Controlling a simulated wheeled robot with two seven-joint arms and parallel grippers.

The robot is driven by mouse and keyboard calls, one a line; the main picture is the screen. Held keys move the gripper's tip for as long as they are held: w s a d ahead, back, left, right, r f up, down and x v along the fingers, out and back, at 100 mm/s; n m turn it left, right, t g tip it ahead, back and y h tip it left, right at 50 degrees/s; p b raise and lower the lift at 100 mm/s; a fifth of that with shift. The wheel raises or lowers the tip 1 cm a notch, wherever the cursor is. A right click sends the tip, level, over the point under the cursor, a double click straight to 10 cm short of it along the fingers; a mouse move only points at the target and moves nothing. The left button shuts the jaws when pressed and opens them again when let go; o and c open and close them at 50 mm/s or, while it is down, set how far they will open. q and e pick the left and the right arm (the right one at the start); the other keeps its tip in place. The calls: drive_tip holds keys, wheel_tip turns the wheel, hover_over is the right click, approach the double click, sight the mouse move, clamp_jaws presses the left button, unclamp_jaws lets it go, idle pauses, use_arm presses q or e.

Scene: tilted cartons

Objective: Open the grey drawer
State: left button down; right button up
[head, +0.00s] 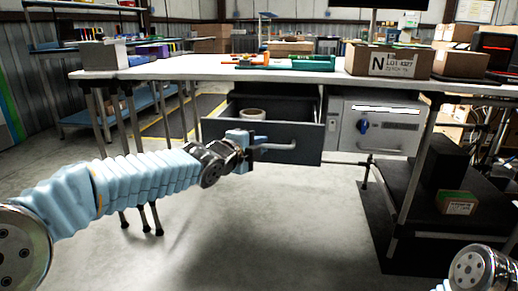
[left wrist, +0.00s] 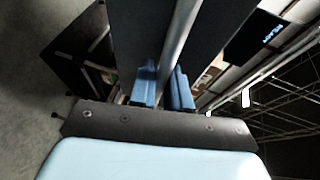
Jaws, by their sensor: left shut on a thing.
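The grey drawer (head: 305,143) hangs under the white table and is pulled out, so its inside shows. A roll of tape (head: 252,114) lies inside it. A bar handle (head: 288,145) runs across the drawer front. My left gripper (head: 254,143) is at the left part of this handle, shut on it. In the left wrist view the handle (left wrist: 182,35) runs between the two blue fingers of my left gripper (left wrist: 164,88), with the dark drawer front (left wrist: 135,35) behind it. My right gripper is out of view; only part of my right arm shows at the lower right.
The white table (head: 190,70) bears cartons (head: 388,60) and green and orange items. A grey cabinet (head: 380,128) with a blue knob is right of the drawer. A black shelf (head: 425,210) with a small box (head: 457,203) stands at the right. The floor before the drawer is clear.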

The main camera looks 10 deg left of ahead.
use_arm(q)
drive_tip(key=shift+s, duration=0.4)
drive_tip(key=c, duration=1.2)
unclamp_jaws()
drive_tip(key=shift+o, duration=0.2)
drive_tip(key=p+v, duration=0.5)
drive_tip(key=v, duration=0.8)
drive_tip(key=shift+s+a+p, duration=0.15)
drive_tip(key=shift+s+p, duration=0.2)
